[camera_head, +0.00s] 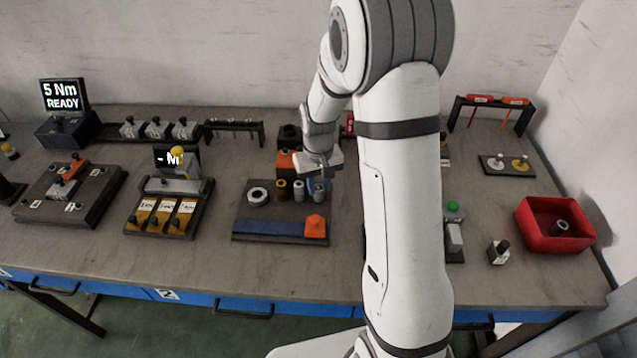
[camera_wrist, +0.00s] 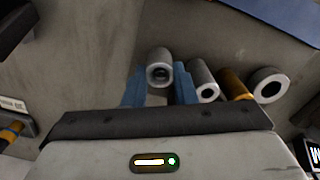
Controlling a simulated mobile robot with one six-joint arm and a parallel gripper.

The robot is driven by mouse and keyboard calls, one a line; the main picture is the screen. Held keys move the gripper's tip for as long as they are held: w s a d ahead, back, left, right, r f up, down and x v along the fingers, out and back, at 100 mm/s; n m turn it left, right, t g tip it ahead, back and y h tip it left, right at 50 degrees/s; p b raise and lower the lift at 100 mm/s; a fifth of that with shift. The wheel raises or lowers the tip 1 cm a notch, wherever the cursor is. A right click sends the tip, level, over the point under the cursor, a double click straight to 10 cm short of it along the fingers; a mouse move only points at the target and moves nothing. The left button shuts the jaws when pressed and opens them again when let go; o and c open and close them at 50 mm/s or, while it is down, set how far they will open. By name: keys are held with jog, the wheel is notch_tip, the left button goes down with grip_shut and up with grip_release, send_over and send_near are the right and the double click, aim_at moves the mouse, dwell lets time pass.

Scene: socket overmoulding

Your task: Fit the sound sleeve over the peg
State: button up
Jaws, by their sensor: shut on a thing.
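My gripper (camera_head: 318,190) is down at the right end of a row on a dark board (camera_head: 242,212). In the wrist view its blue fingers (camera_wrist: 159,88) are shut on a grey hollow sleeve (camera_wrist: 159,60), whose open end faces the camera. Beside it in the row are another grey sleeve (camera_wrist: 203,78), also in the head view (camera_head: 298,190), a brass-coloured sleeve (camera_head: 281,190) and a wide pale ring (camera_head: 257,195). I cannot tell whether the held sleeve still touches the board. I cannot make out which part is the peg.
A blue strip (camera_head: 265,228) and an orange block (camera_head: 315,227) lie along the board's front. A red bin (camera_head: 538,242) at the right holds a dark ring-shaped part (camera_head: 562,228). Fixtures stand to the left. My arm hides part of the bench right of the board.

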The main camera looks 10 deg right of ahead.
jog(key=shift+f, duration=0.3)
jog(key=o, duration=0.9)
jog(key=shift+r, duration=0.1)
notch_tip(320, 180, up, 7)
jog(key=shift+f+b, duration=0.2)
jog(key=shift+b, duration=0.1)
jog(key=shift+r, duration=0.55)
jog(key=shift+s, duration=0.1)
